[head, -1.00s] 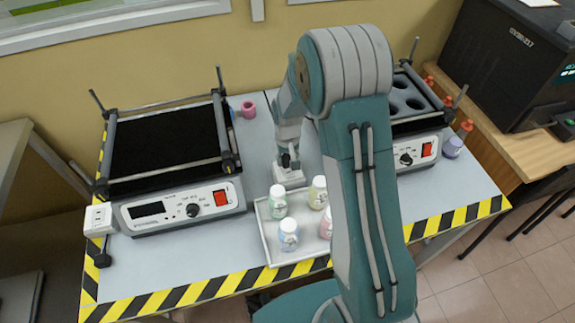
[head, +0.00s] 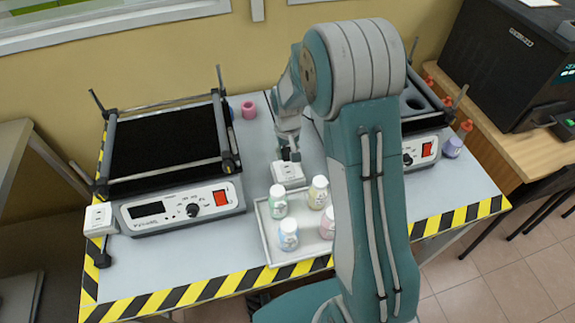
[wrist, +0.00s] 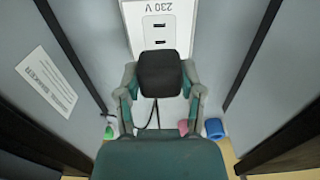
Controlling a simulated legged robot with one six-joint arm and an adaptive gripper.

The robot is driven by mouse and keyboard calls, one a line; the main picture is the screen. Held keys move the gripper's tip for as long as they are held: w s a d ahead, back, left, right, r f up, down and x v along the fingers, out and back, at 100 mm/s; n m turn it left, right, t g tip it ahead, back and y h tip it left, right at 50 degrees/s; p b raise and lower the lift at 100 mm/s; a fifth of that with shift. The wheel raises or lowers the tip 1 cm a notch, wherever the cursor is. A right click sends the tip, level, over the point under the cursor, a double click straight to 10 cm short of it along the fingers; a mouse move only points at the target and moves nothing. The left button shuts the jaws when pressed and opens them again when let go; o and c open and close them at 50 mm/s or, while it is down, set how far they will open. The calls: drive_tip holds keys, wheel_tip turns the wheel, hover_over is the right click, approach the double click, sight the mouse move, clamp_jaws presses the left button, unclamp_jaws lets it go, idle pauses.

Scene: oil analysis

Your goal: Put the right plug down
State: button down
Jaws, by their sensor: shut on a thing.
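A black plug (wrist: 160,74) with a thin dark cable is between the fingers of my gripper (wrist: 160,88) in the wrist view. My gripper is shut on it. The right white socket box (head: 288,173) stands on the table just behind the tray. It also shows in the wrist view (wrist: 158,28), marked 230 V, with slots visible beyond the plug. In the head view my gripper (head: 290,155) is right behind and above this box. The plug seems apart from the slots, but the exact gap cannot be told.
A white tray (head: 262,238) with several capped bottles stands in front of the socket box. A left shaker (head: 180,208) and another socket box (head: 98,219) are at the left. A right shaker (head: 421,150) is partly hidden by my arm. A pink ring-like object (head: 248,110) lies behind.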

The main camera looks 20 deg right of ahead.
drive_tip(key=s+r, duration=0.4)
drive_tip(key=w+f, duration=0.3)
drive_tip(key=w, duration=0.1)
drive_tip(key=w+f, duration=0.3)
drive_tip(key=w, duration=0.2)
drive_tip(key=w+f, duration=0.4)
drive_tip(key=w, duration=0.1)
drive_tip(key=shift+f, duration=1.6)
drive_tip(key=shift+f, duration=0.6)
drive_tip(key=shift+c, duration=1.1)
unclamp_jaws()
drive_tip(key=shift+r, duration=0.1)
